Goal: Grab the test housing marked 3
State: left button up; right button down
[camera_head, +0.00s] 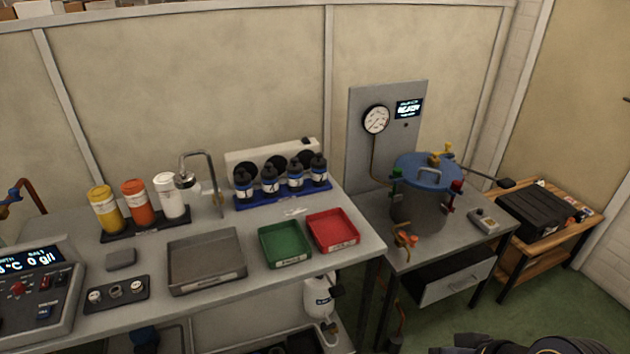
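Several dark cylinders with pale labels, which look like the test housings, stand upright in a blue rack (285,200) at the back of the left bench. They are the first (243,183), second (270,179), third (295,175) and fourth (318,169) from the left. Their label marks are too small to read, so I cannot tell which is marked 3. A dark part of my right arm shows at the bottom right edge, far from the rack. Its fingers cannot be made out clearly. My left gripper is not in view.
Grey (206,262), green (284,245) and red (333,231) trays lie before the rack. A tap (212,180) and yellow, orange and white bottles stand left. A blue-lidded vessel (420,200) stands on the right table. Green floor is open at lower right.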

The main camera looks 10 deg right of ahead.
aim_at(294, 169)
jog(key=i+l+u, duration=0.2)
jog(key=i+u, duration=0.15)
jog(key=u, duration=0.15)
jog(key=i+l+u, duration=0.35)
jog(key=u, duration=0.15)
jog(key=i+l+u, duration=0.25)
jog(key=l+u, duration=0.2)
